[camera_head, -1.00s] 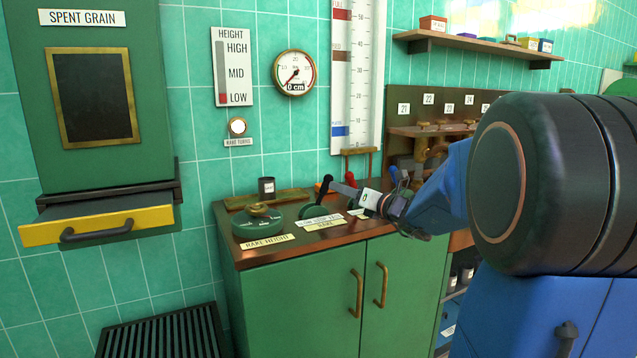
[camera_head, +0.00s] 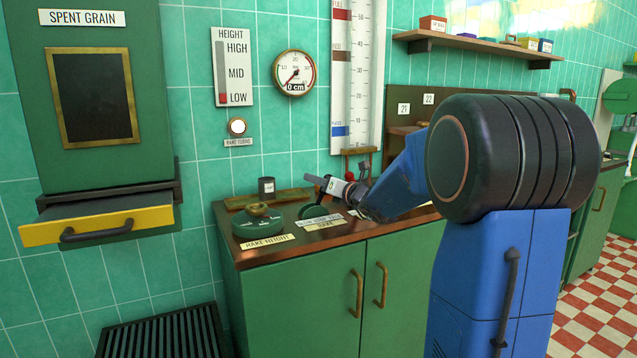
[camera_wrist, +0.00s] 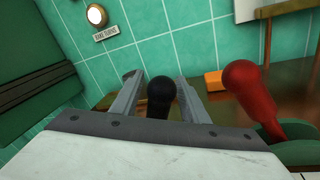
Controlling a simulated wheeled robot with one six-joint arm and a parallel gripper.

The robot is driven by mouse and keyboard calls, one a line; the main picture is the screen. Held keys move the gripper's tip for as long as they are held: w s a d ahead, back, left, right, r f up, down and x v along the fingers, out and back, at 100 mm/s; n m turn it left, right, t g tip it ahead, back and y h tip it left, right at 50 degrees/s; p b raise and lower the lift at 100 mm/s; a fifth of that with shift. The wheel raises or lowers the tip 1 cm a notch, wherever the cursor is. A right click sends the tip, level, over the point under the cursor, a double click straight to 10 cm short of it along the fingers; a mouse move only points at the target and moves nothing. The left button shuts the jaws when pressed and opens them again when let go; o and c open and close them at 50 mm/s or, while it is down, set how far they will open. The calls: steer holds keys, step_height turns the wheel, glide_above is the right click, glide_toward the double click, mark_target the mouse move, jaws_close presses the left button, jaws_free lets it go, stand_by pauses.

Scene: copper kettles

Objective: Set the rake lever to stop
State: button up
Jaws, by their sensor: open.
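The rake lever's black knob (camera_wrist: 161,96) stands between my two finger bars in the wrist view, with no clear contact visible. In the head view my gripper hides the knob; its green round base (camera_head: 312,211) shows behind the "RAKE" label (camera_head: 325,226). A position label (camera_head: 319,220) lies there too, its words too small to read surely. My gripper (camera_wrist: 158,78) is open around the black knob; in the head view it (camera_head: 312,181) points left over the counter. Which position the lever is in cannot be told.
A red-knobbed lever (camera_wrist: 245,92) stands close to the right of my fingers, with an orange block (camera_wrist: 213,80) behind. The green rake height dial (camera_head: 257,222) and a dark cup (camera_head: 267,188) are on the counter (camera_head: 285,243) to the left. The "RAKE TURNS" lamp (camera_head: 237,127) looks pale and bright.

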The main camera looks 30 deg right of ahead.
jaws_close()
steer(key=shift+a+r+n+g+h, duration=0.2)
steer(key=shift+a+n+g, duration=0.1)
steer(key=shift+a+n, duration=0.85)
steer(key=shift+a+r+n+g+h, duration=0.15)
steer(key=shift+a+n+g, duration=0.15)
steer(key=shift+a+n, duration=0.85)
jaws_free()
steer(key=shift+d, duration=0.1)
steer(key=v, duration=1.7)
steer(key=shift+s+f, duration=0.15)
steer(key=shift+s, duration=0.05)
